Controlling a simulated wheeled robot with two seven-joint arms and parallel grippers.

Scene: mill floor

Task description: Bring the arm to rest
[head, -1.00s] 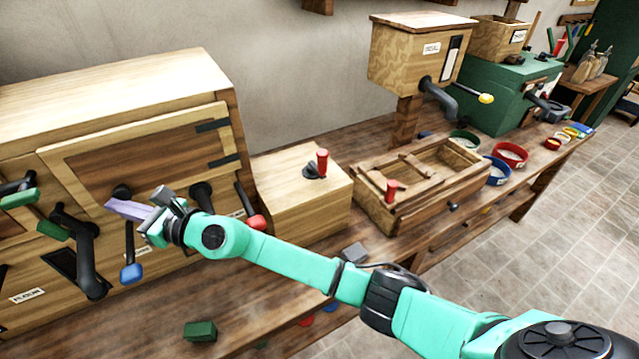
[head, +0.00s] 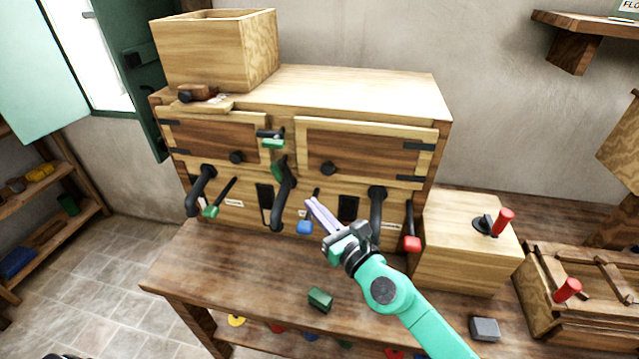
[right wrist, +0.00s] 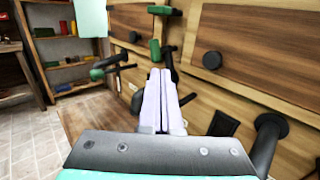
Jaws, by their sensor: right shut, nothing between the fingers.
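My right gripper (head: 322,217) is in front of the wooden mill cabinet (head: 350,85), above the bench (head: 230,265). Its two pale lilac fingers lie together, shut, with nothing between them. They point up and left in the head view, toward the cabinet's lower front. In the right wrist view the closed fingers (right wrist: 160,100) point along the cabinet front, toward the black and green handles. Whether the fingers touch anything cannot be told. My left gripper is not in view.
Black spouts and coloured levers, such as the blue one (head: 304,227) and red one (head: 412,243), stick out close to the gripper. A green block (head: 320,299) and a grey block (head: 485,328) lie on the bench. A wooden box (head: 460,265) with a red-handled crank stands right.

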